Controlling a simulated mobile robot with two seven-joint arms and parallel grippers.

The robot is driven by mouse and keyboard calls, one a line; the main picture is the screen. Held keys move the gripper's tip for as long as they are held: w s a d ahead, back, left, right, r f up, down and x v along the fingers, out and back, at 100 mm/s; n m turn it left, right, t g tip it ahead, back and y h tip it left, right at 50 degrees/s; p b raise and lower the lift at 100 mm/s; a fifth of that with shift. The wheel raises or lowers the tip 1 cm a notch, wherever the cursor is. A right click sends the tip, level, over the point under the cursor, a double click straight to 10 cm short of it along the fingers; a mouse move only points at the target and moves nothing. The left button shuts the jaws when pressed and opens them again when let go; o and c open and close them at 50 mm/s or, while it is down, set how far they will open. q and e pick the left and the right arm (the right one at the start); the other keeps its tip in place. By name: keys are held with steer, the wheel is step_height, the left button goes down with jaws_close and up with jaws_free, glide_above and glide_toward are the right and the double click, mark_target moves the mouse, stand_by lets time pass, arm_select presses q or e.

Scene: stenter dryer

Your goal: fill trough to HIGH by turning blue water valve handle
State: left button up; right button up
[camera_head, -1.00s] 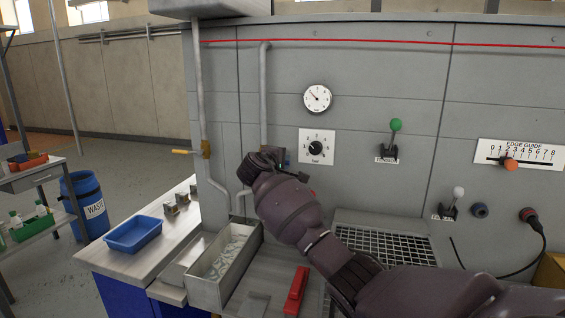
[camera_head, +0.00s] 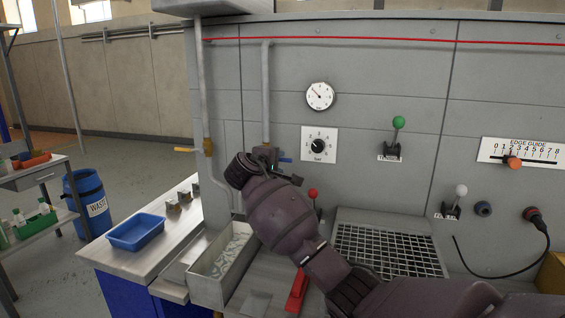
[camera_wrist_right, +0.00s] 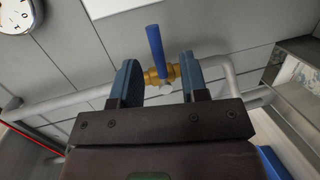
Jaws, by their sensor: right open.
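In the right wrist view the blue handle (camera_wrist_right: 155,48) stands up from a brass valve body (camera_wrist_right: 160,76) on a grey pipe. My right gripper (camera_wrist_right: 158,64) is open there, with one dark blue finger on each side of the valve. I cannot tell if a finger touches it. The trough (camera_head: 222,262) is a grey metal box with a pale patterned inside, below the pipes in the head view. My left gripper is out of view.
A yellow-handled valve (camera_head: 185,150) is on the pipe to the left. A red-knobbed lever (camera_head: 312,193) stands right of my gripper. A round gauge (camera_head: 320,96) and a bar dial (camera_head: 318,146) are on the panel. A blue tray (camera_head: 135,232) sits on the bench.

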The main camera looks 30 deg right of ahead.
steer(key=shift+v, duration=2.6)
